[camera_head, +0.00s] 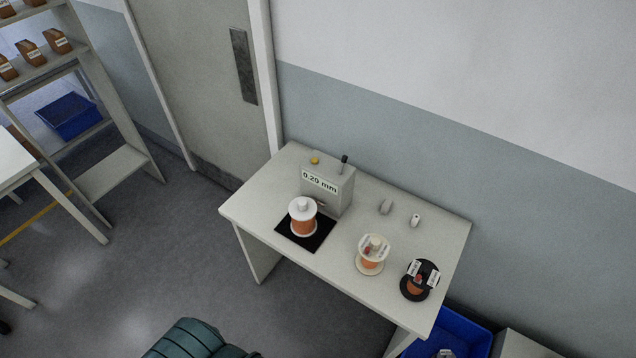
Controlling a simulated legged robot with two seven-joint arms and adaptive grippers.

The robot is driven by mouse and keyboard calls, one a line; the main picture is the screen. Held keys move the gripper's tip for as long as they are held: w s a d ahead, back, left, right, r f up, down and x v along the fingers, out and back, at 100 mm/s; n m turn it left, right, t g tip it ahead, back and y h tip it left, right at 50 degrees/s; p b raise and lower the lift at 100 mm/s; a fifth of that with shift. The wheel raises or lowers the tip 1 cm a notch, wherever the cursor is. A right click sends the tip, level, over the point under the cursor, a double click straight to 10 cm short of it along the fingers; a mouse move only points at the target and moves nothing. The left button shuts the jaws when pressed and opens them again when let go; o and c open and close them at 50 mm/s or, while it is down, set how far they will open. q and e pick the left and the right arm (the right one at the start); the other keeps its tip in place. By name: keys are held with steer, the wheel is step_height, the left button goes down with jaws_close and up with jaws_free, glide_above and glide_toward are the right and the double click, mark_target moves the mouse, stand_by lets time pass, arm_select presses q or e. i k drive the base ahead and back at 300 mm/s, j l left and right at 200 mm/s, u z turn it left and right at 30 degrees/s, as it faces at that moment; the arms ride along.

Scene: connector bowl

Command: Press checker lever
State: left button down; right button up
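The checker (327,188) is a grey box with a "0.20 mm" label, standing at the back left of the light table (345,272). Its lever (344,160) is a short dark rod with a black knob, rising from the top right of the box. A small yellow lamp or button (315,158) sits on the top left. A white-flanged spool of copper-coloured wire (303,222) stands on a black mat (291,239) in front of the box. Neither of my grippers is in view.
A cream spool (371,257) and a black spool (420,280) stand on the table's right part. Two small grey-white pieces (386,206) (415,220) lie behind them. A blue bin (465,334) is below the table. A teal ribbed shape (190,342) is unclear.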

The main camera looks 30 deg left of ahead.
mark_target(344, 158)
steer(key=k+u, duration=0.1)
steer(key=u, duration=0.3)
steer(key=k+j+u, duration=0.1)
steer(key=u, duration=0.35)
